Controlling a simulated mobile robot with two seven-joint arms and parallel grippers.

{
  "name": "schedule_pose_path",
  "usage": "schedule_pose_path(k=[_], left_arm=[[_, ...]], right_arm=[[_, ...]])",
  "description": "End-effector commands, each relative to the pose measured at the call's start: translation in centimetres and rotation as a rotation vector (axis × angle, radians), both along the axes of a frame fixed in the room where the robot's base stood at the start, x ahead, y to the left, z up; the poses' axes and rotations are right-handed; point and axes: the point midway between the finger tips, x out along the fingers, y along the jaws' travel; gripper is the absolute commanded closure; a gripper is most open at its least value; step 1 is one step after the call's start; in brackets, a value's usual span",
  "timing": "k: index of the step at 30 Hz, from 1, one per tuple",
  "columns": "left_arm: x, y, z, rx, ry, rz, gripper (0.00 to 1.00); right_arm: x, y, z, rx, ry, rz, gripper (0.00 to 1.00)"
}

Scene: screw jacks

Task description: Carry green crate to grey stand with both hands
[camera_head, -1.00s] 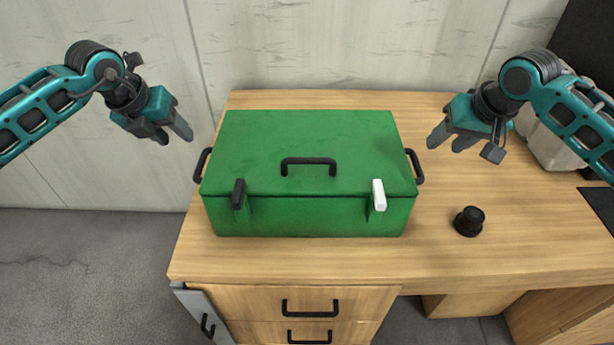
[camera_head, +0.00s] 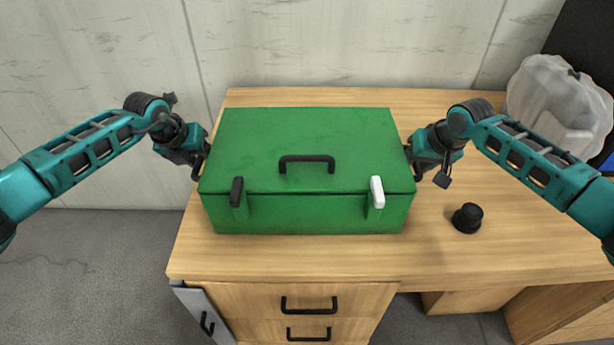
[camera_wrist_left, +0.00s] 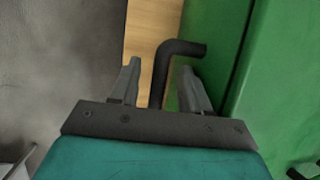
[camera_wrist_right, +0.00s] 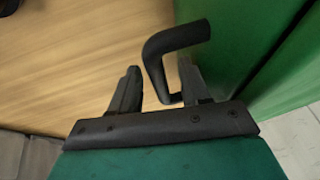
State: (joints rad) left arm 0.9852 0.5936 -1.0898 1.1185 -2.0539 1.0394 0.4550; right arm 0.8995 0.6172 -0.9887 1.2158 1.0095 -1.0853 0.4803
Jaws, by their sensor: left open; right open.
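The green crate (camera_head: 300,150) sits on the wooden desk, lid shut, with a black handle on top and black and white latches in front. My left gripper (camera_head: 202,152) is at its left side; in the left wrist view the open fingers (camera_wrist_left: 160,85) stand on either side of the black side handle (camera_wrist_left: 162,75). My right gripper (camera_head: 412,152) is at its right side; in the right wrist view the open fingers (camera_wrist_right: 160,88) stand on either side of the other side handle (camera_wrist_right: 158,65). No grey stand can be made out.
The wooden desk (camera_head: 500,250) has a small black knob-like object (camera_head: 467,218) right of the crate. A whitish translucent bag-like thing (camera_head: 560,95) stands at the back right. A wall is close behind. Drawers (camera_head: 260,300) are below the front edge.

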Motion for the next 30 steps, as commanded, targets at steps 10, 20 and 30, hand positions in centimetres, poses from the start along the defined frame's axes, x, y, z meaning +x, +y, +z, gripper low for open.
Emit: schedule_pose_path(k=[10, 20, 30], left_arm=[[0.15, -0.1, -0.44, 0.0, 0.0, -0.001, 0.53], [0.14, -0.09, -0.42, 0.0, 0.0, 0.0, 0.8], [0.15, -0.1, -0.4, 0.0, 0.0, 0.0, 1.0]], right_arm=[[0.17, 0.1, -0.41, 0.0, 0.0, 0.001, 0.53], [0.17, 0.08, -0.38, 0.0, 0.0, 0.001, 0.8], [0.17, 0.07, -0.37, 0.0, 0.0, 0.0, 1.0]])
